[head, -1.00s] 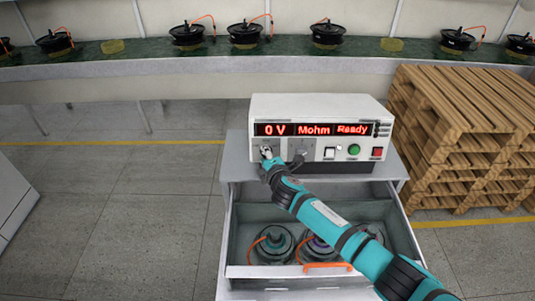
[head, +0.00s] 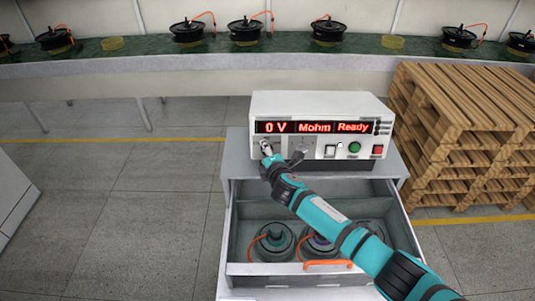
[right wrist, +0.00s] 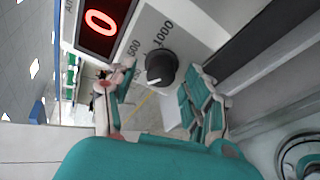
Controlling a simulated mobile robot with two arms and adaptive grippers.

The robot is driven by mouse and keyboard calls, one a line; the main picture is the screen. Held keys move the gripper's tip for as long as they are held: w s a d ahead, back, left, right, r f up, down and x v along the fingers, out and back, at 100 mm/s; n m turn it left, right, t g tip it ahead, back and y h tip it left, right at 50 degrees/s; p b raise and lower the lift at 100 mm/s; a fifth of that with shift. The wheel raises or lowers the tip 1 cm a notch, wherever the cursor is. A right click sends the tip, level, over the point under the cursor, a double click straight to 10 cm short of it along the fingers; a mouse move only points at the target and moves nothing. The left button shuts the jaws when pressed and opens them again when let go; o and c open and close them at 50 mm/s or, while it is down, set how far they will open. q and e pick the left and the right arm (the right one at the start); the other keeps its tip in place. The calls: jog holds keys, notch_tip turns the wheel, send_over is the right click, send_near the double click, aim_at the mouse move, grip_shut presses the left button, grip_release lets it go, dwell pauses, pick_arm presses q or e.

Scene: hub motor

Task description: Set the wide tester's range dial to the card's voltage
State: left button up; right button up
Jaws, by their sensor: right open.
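The wide tester (head: 330,104) is a white box on top of a grey cabinet. Its red displays read "0 V", "Mohm" and "Ready". The range dial (right wrist: 161,67) is a black round knob with printed marks including 500 and 1000 around it; its exact setting is hard to tell. My right gripper (head: 266,149) is at the left of the tester's front panel and largely covers the dial in the head view. In the right wrist view its open fingers stand on either side of the dial, with no clear contact. My left gripper and the card are not in view.
An open drawer (head: 235,268) below the tester holds several hub motors, under my right arm. White, green and red buttons (head: 378,150) are at the panel's right. Stacked wooden pallets (head: 455,130) stand to the right.

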jog(key=v, duration=1.2)
dwell(0.3)
